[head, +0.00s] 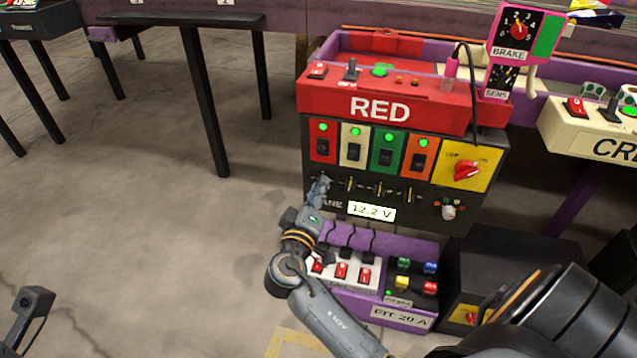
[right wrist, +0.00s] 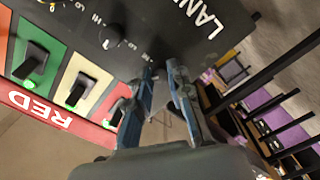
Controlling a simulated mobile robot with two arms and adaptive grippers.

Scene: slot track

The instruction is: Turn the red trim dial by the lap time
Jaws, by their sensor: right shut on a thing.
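The red lane box (head: 380,110) has a dark front panel with a row of red, white, green and orange switch plates. Small trim dials sit below them; the one under the red plate is hidden by my right gripper (head: 320,187). In the right wrist view, my right gripper (right wrist: 166,82) has its two fingers at the panel, below the red switch (right wrist: 118,112), shut on what is likely the red trim dial, mostly hidden. The dial (right wrist: 110,38) beside it, with a printed scale, is free. A display (head: 372,211) reads 12.2 V; I see no lap time.
A purple pit box (head: 400,322) with red switches and coloured buttons stands below my right gripper. A yellow plate with a red selector (head: 467,171) is on the panel's right. A cream box (head: 590,128) stands farther right. A dark grey part of mine shows at lower left.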

